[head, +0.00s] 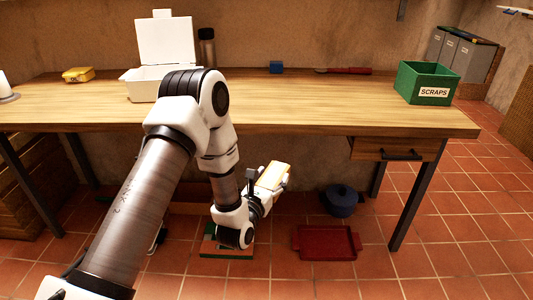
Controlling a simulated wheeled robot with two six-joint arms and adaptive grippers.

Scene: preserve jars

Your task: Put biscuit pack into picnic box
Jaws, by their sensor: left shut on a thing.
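A pale yellow block-like pack, seemingly the biscuit pack (274,173), is held in my left gripper (271,180). The gripper is shut on it in front of the table, below the level of the tabletop and above the tiled floor. Part of the pack is hidden by the fingers. A white box with its lid raised, seemingly the picnic box (140,88), stands on the table at the left. My left arm hides its right part, and its inside cannot be made out. My right gripper is not in view.
The wooden table (330,105) has a clear middle. A green SCRAPS bin (412,92), a yellow item (78,74), a dark jar (207,45) and a blue block (276,67) stand on it. A red tray (327,256) and blue pot (342,204) are on the floor.

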